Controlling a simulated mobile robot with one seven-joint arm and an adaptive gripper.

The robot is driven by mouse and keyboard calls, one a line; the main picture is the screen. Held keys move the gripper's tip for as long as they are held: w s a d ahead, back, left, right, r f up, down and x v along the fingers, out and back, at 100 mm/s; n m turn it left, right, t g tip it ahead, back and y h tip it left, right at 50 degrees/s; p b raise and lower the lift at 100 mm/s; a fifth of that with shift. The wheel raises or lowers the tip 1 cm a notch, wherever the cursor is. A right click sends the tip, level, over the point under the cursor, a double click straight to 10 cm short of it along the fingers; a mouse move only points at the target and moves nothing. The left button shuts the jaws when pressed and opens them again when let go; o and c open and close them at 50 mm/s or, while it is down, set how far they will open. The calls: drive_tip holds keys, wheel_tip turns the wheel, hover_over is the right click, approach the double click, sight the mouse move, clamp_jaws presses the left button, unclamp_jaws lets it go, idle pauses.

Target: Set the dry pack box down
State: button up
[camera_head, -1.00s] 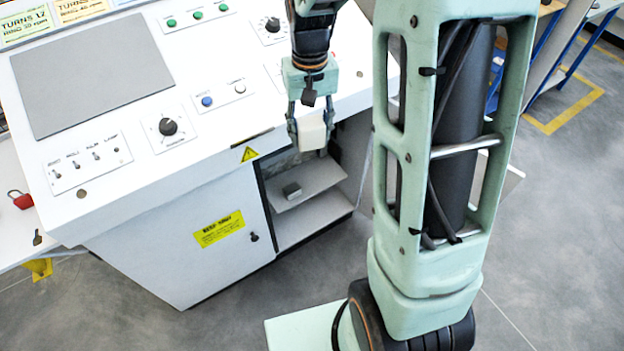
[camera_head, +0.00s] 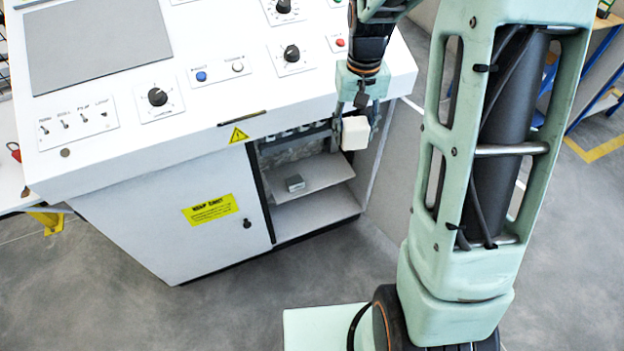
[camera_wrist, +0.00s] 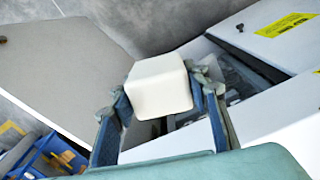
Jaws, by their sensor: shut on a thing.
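The dry pack box is a small off-white block (camera_head: 355,133) held in my gripper (camera_head: 356,122) in the head view. It hangs in the air in front of the upper right part of the cabinet's open bay. In the wrist view the box (camera_wrist: 160,86) sits between the blue fingers of my gripper (camera_wrist: 162,98). My gripper is shut on it, and nothing is seen touching the box from below.
A white console (camera_head: 130,130) with knobs and switches overhangs the bay. The cabinet door (camera_head: 200,220) is to its left. Grey floor (camera_head: 230,300) lies clear in front.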

drive_tip(key=w+d+f+n+b, duration=0.1)
drive_tip(key=w+d+f+b, duration=0.1)
drive_tip(key=f+b, duration=1)
drive_tip(key=w+d+f+n+b, duration=0.15)
drive_tip(key=f+b, duration=0.35)
drive_tip(key=f, duration=1.2)
drive_tip(key=w+d+f+n+b, duration=0.1)
drive_tip(key=w+d+f+b, duration=0.15)
drive_tip(key=f+b, duration=0.95)
drive_tip(key=b, duration=0.2)
hover_over(328, 180)
wheel_tip(328, 180, down, 3)
drive_tip(key=shift+m, duration=0.25)
wheel_tip(328, 180, down, 7)
drive_tip(key=b, duration=0.2)
drive_tip(key=shift+s+d+f+b, duration=0.1)
drive_tip(key=shift+d+f+b, duration=0.05)
drive_tip(key=shift+b, duration=0.25)
drive_tip(key=shift+f, duration=0.1)
drive_tip(key=o, duration=1.3)
